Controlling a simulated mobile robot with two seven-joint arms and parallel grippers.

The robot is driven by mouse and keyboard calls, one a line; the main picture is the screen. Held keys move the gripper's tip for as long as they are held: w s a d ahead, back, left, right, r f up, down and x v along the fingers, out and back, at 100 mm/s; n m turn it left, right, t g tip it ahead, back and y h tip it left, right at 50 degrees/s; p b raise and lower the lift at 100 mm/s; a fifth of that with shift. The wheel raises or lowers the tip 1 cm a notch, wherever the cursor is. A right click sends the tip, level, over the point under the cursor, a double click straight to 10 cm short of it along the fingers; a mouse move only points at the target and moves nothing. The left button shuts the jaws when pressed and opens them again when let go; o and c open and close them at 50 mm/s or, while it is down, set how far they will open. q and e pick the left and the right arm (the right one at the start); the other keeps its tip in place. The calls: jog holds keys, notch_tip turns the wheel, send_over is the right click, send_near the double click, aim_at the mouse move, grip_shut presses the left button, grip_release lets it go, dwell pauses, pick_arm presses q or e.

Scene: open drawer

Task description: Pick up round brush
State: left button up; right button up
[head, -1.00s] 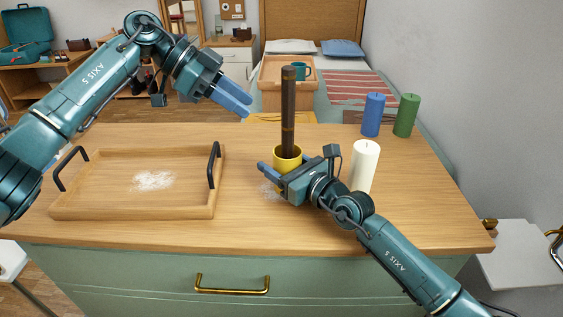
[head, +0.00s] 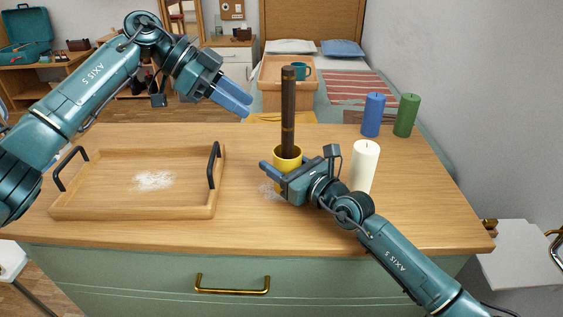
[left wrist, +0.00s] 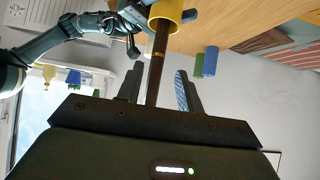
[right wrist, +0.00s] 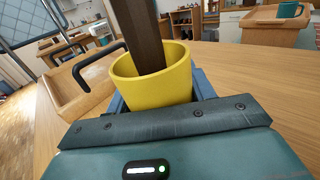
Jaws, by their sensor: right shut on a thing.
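A dark brown rod with thin gold bands, likely the round brush's handle (head: 288,110), stands upright in a yellow cup (head: 287,153) on the table. Its lower end is hidden inside the cup. My right gripper (head: 279,176) is shut on the yellow cup, which fills the space between the fingers in the right wrist view (right wrist: 152,88). My left gripper (head: 243,107) is open and empty, held above the table to the left of the handle. In the left wrist view, the handle (left wrist: 156,68) shows between the parted fingers but lies beyond them.
A wooden tray (head: 115,212) with black handles and a white powder patch lies at left. A white candle (head: 365,166) stands close right of my right gripper. Blue (head: 373,115) and green (head: 406,116) candles stand behind. White powder also lies beside the cup.

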pick_arm(q)
jog(key=shift+o, duration=1.1)
jog(key=shift+d+r+m, duration=0.2)
jog(key=shift+r+m, duration=0.05)
jog(key=shift+m, duration=0.15)
jog(key=m+t+y, duration=0.4)
jog(key=m+y, duration=0.5)
jog(key=m, duration=1.2)
send_near(288, 68)
jog(key=x, duration=1.2)
jog(key=shift+w, duration=0.15)
grip_shut()
